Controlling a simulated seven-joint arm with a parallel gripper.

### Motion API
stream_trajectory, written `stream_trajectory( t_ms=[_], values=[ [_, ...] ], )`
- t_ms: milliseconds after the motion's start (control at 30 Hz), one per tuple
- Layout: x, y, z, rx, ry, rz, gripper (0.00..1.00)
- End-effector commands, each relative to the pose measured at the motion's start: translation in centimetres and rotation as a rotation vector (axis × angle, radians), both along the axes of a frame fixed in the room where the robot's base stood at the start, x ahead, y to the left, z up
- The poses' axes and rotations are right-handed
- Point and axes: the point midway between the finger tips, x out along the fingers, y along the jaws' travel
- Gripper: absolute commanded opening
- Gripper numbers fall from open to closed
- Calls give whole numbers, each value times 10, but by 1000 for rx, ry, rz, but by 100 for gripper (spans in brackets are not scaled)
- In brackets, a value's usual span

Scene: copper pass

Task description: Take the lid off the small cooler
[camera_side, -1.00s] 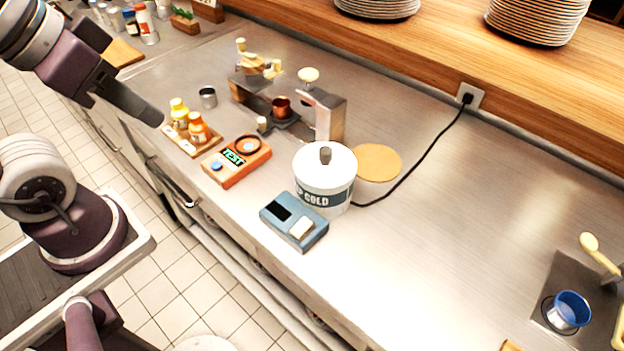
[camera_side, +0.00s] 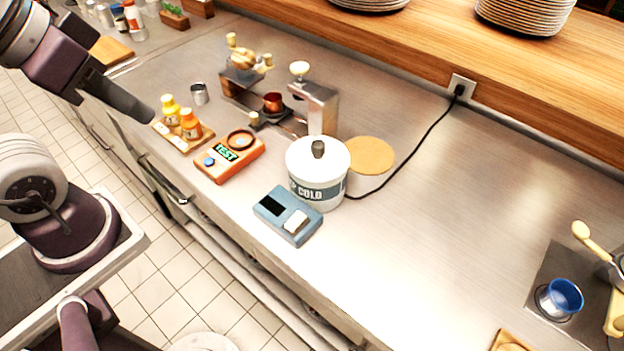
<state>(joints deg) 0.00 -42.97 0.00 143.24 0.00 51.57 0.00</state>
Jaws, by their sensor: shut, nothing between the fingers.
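The small cooler (camera_side: 333,194) is a white round tub with a dark "COLD" band, standing on the steel counter. Its white lid (camera_side: 304,158) sits on top, with a dark knob (camera_side: 318,149) at the middle. My gripper (camera_side: 146,114) is at the upper left, shut and empty. It is well apart from the cooler, near the counter's front edge beside two yellow-and-orange bottles (camera_side: 180,120). The individual fingers are hard to make out.
A blue-grey box (camera_side: 272,208) stands in front of the cooler, and an orange "TEST" device (camera_side: 245,160) to its left. A metal press (camera_side: 318,105) is behind. A tan-topped disc (camera_side: 372,152) and black cable (camera_side: 418,150) are right.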

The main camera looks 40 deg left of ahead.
Motion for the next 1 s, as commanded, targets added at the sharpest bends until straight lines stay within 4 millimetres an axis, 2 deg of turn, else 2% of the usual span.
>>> stream_trajectory(
  t_ms=[67,300,567,667,767,833,933,1000],
  values=[
    [0,0,0,0,0,0,0],
    [0,0,0,0,0,0,46],
    [0,0,0,0,0,-1,46],
    [10,-3,6,33,27,-76,46],
    [46,-15,18,135,111,-334,46],
    [82,-32,21,221,183,-599,46],
    [132,-62,8,318,271,-982,46],
    [160,-85,-9,363,315,-1222,46]
  ],
)
